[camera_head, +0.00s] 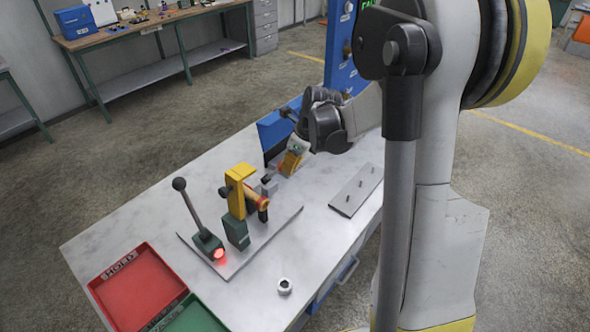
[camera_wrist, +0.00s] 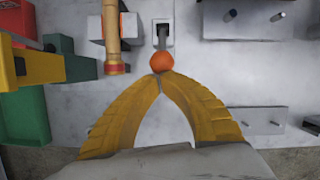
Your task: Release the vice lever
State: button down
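In the wrist view, an orange ball knob (camera_wrist: 161,63) tops a short grey stem on a small white block. My gripper (camera_wrist: 160,78) has its two yellow fingers drawn together at the tips, right at the near edge of this knob. No gap wide enough for the knob shows between them; contact is unclear. In the head view my gripper (camera_head: 290,163) is low over the bench, behind the yellow and green clamp (camera_head: 238,200). A black-knobbed lever (camera_head: 192,208) leans on a green base left of it. The orange knob cannot be made out there.
A red light (camera_head: 219,254) glows beside the lever base. A brass-coloured tube (camera_wrist: 113,40) stands left of the knob. A grey plate with pins (camera_head: 357,190) lies right. A red HOLD tray (camera_head: 138,288), a green tray (camera_head: 190,318) and a small ring (camera_head: 285,286) are nearer the front.

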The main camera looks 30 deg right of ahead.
aim_at(281, 162)
jog(key=w+r+g+p, duration=0.1)
jog(key=w+a+r+g, duration=0.1)
jog(key=w, duration=0.1)
jog(key=shift+w+a+r+h+p, duration=0.15)
jog(key=shift+r+h+p, duration=0.15)
jog(key=shift+h+p, duration=0.1)
jog(key=w, duration=0.1)
jog(key=w+a+r, duration=0.1)
jog(key=w, duration=0.2)
jog(key=shift+a+r+p, duration=0.15)
jog(key=shift+a+p, duration=0.05)
jog(key=shift+p, duration=0.1)
dwell(0.6)
